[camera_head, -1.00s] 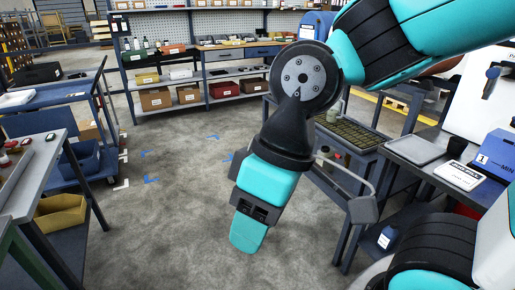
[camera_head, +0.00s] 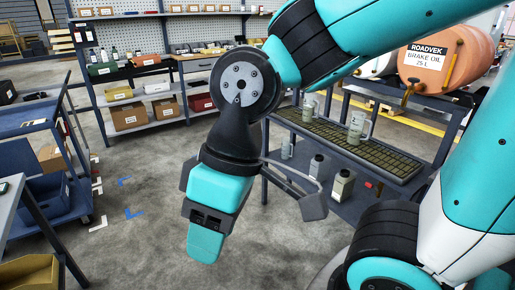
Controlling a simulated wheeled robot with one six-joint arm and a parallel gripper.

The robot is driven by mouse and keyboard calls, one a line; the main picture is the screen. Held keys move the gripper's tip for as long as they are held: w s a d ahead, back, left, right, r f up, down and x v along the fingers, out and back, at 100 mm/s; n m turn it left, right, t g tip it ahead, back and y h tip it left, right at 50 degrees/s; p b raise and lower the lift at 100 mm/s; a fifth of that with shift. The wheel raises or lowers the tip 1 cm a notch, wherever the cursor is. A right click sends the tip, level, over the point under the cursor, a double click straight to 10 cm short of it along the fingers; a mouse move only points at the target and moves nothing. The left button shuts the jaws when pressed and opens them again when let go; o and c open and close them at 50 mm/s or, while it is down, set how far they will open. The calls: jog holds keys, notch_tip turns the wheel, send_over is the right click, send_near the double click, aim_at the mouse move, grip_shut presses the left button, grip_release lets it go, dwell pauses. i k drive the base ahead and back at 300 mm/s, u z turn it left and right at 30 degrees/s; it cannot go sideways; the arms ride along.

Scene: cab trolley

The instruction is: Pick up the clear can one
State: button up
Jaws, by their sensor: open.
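My gripper (camera_head: 205,238) hangs in the middle of the view, pointing down over the floor, with no object seen in it. Only part of its jaws shows. Two pale, see-through cans with handles stand on a trolley's gridded top to its right: a nearer clear can (camera_head: 356,127) and a farther clear can (camera_head: 309,107). Both look upright and are well apart from my gripper. I cannot tell which one is meant.
The dark trolley (camera_head: 400,176) has several small bottles on its lower shelf, including a grey one (camera_head: 343,185). An orange brake oil drum (camera_head: 433,65) lies behind it. Shelving (camera_head: 150,92) with boxes stands at the back, a blue cart (camera_head: 45,165) at left. Floor between is clear.

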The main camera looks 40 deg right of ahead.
aim_at(320, 165)
jog(key=i, duration=3.05)
jog(key=z, duration=2.75)
